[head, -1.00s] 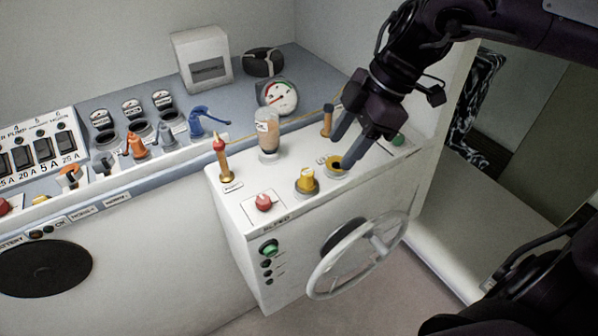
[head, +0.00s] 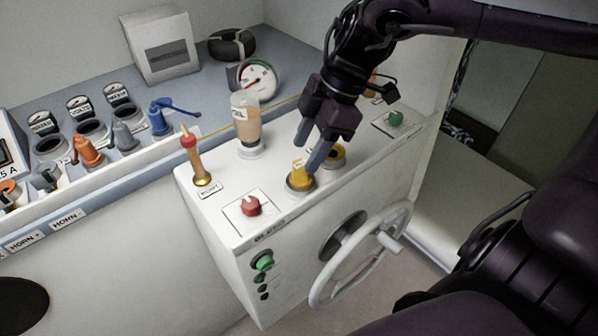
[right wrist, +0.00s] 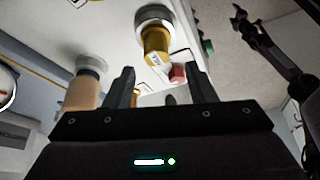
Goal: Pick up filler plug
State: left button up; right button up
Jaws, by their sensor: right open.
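The yellow filler plug (head: 299,179) sits in a grey collar on top of the white console, near its front edge. My right gripper (head: 307,154) is above it, open, with its fingers pointing down and partly covering it. In the right wrist view the labelled yellow plug (right wrist: 155,42) lies ahead of and between the two spread fingers (right wrist: 163,85). Contact cannot be made out. A yellow ringed opening (head: 335,154) is just behind and right of the plug.
On the console (head: 225,222) stand a red knob (head: 251,206), a red-tipped brass piece (head: 194,160), an amber bottle (head: 246,125) and a green knob (head: 396,118). A steering wheel (head: 362,256) juts from its front. A gauge (head: 254,78) stands behind.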

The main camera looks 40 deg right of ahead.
aim_at(302, 164)
jog(key=shift+s+a+f, duration=0.1)
jog(key=shift+f, duration=0.25)
jog(key=x, duration=0.1)
jog(key=p+x, duration=0.1)
jog(key=x, duration=0.1)
jog(key=shift+w+d+f+p, duration=0.2)
jog(key=shift+d+p, duration=0.05)
jog(key=shift+p, duration=0.15)
jog(key=shift+w+a+f, duration=0.15)
jog(key=shift+a+f, duration=0.05)
jog(key=shift+f, duration=0.3)
jog(key=shift+c, duration=0.4)
